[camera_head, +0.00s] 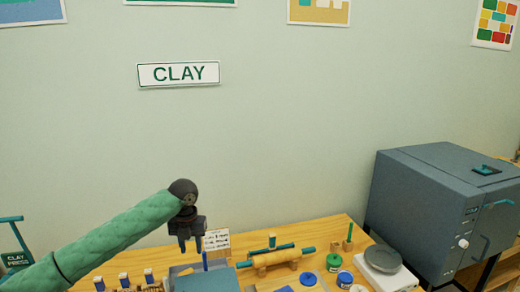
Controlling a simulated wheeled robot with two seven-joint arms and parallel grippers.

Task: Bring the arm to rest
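My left arm comes in from the lower left in a green sleeve. Its dark gripper (191,245) points down above the back left part of the wooden table (330,232). Its two fingers show apart with nothing seen between them, so it looks open and empty. The gripper overlaps the left edge of a small written card (216,240) in the picture; I cannot tell the exact gap. My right gripper is not in view.
A blue-grey box (208,281) lies below the gripper. A teal-handled rolling pin (275,259), green jar (334,262), blue jar (345,279) and scale (383,260) stand to the right. A large grey kiln (425,210) is at far right.

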